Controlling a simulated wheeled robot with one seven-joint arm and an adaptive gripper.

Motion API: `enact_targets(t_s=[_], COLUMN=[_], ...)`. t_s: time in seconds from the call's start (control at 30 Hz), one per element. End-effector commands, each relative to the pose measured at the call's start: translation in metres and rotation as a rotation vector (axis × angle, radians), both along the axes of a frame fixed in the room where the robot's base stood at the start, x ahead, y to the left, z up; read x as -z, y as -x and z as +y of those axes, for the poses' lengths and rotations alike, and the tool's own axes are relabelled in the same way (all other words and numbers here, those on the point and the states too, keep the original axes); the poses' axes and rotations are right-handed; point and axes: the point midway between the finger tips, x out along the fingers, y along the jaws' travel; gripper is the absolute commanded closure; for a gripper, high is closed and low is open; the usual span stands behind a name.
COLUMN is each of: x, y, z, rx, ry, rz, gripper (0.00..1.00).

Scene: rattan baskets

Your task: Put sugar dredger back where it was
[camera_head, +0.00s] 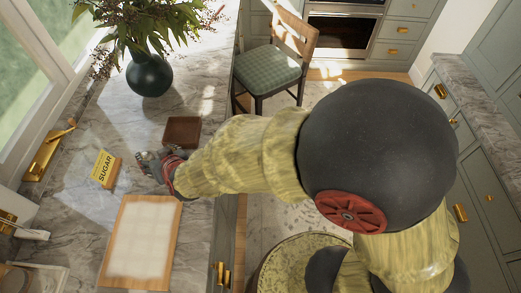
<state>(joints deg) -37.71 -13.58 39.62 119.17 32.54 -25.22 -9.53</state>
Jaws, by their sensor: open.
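A yellow box-shaped thing marked SUGAR (105,168) stands on the marble counter at the left; it is the only thing I see that could be the sugar dredger. My gripper (146,160) is just to its right, low over the counter, with its fingers toward the box. The gripper is open, and I see nothing between its fingers. A gap of counter shows between the fingers and the box. The fingers are small and partly in shade.
A brown square block (182,132) lies just behind my gripper. A wood-edged white board (172,250) lies in front. A dark vase (149,76) with leafy stems stands at the back. A chair (270,67) stands beyond the counter's right edge. Window fittings line the left.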

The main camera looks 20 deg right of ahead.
Motion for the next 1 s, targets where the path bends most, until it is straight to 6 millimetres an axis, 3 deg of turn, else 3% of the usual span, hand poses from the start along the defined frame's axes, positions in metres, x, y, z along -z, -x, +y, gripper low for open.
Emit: enact_targets(t_s=[0.03, 0.2, 0.33, 0.5, 0.6, 0.7, 1.0], x=[-0.029, -0.092, -0.124, -0.143, -0.146, -0.147, -0.146], y=[-0.002, 0.031, 0.081, 0.158, 0.194, 0.215, 0.223], z=[-0.023, -0.101, -0.172, -0.252, -0.281, -0.296, -0.301], rx=[0.003, -0.006, 0.029, 0.126, 0.179, 0.212, 0.223], ry=[-0.015, 0.011, 0.075, 0.169, 0.207, 0.228, 0.238], rz=[0.026, 0.15, 0.245, 0.367, 0.423, 0.458, 0.475], gripper=[0.38, 0.38, 0.38, 0.38, 0.38, 0.38, 0.38])
